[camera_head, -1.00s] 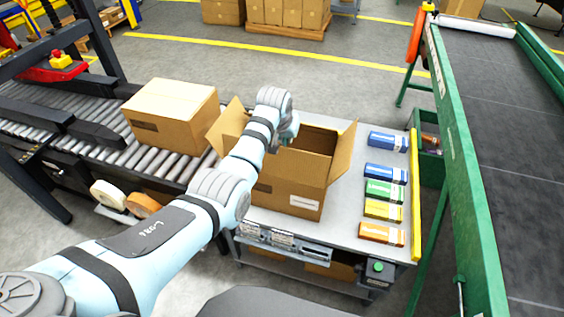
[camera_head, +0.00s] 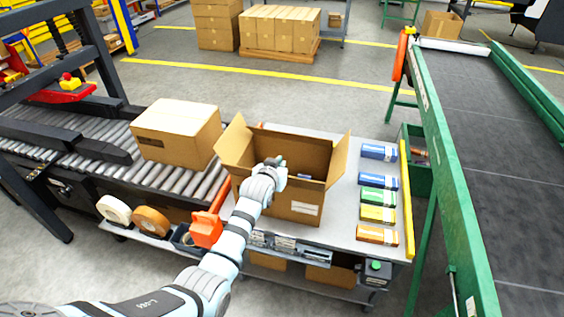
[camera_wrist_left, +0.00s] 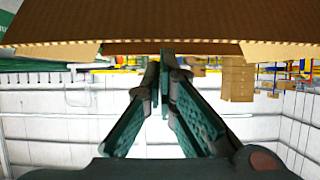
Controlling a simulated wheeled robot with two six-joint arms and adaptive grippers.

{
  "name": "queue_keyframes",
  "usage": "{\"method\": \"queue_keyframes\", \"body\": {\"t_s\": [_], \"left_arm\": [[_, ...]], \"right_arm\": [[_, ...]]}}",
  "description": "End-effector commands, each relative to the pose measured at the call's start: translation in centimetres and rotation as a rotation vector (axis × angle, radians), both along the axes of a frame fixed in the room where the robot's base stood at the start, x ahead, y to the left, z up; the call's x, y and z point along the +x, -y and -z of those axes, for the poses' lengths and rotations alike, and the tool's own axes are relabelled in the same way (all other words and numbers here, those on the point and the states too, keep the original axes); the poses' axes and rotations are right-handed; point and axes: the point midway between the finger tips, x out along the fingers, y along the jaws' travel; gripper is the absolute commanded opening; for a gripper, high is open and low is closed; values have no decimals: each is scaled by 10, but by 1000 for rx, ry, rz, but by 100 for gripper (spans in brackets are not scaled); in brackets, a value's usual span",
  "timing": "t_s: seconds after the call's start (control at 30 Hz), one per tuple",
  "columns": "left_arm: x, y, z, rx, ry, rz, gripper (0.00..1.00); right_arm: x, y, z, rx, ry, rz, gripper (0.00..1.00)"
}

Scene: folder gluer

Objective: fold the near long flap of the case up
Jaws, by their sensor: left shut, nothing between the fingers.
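The open cardboard case (camera_head: 308,208) stands on the grey packing table, with its left short flap (camera_head: 234,143) and right short flap (camera_head: 339,160) spread outward. My left gripper (camera_head: 281,168) is at the near long side of the case, in front of its rim, and my wrist hides part of that side. In the left wrist view the gripper (camera_wrist_left: 164,58) is shut and empty, its fingertips close to the edge of a brown cardboard panel (camera_wrist_left: 165,22). I cannot tell whether they touch it. The near long flap is hard to make out in the head view. My right gripper is out of view.
A closed box (camera_head: 177,132) sits on the roller conveyor to the left. Several small coloured cartons (camera_head: 378,182) lie right of the case, beside a yellow rail (camera_head: 406,195). A green-framed belt conveyor (camera_head: 490,130) stands farther right. An orange tape dispenser (camera_head: 206,229) is at the table's front left.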

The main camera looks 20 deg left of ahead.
Motion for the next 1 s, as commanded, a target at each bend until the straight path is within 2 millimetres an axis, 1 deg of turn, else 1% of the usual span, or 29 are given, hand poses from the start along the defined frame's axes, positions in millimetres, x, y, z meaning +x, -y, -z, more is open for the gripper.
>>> {"method": "queue_keyframes", "body": {"t_s": [0.47, 0.77, 0.9, 1.0], "left_arm": [[0, 2, 0, 0, 5, 2, 0], [0, 2, -17, 0, 4, 3, 0], [2, 2, -18, 0, 5, 2, 0], [9, -1, -24, 0, 6, -1, 0]], "right_arm": [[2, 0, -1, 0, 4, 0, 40], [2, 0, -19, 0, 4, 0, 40], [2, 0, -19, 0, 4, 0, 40], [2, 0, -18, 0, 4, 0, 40]]}}
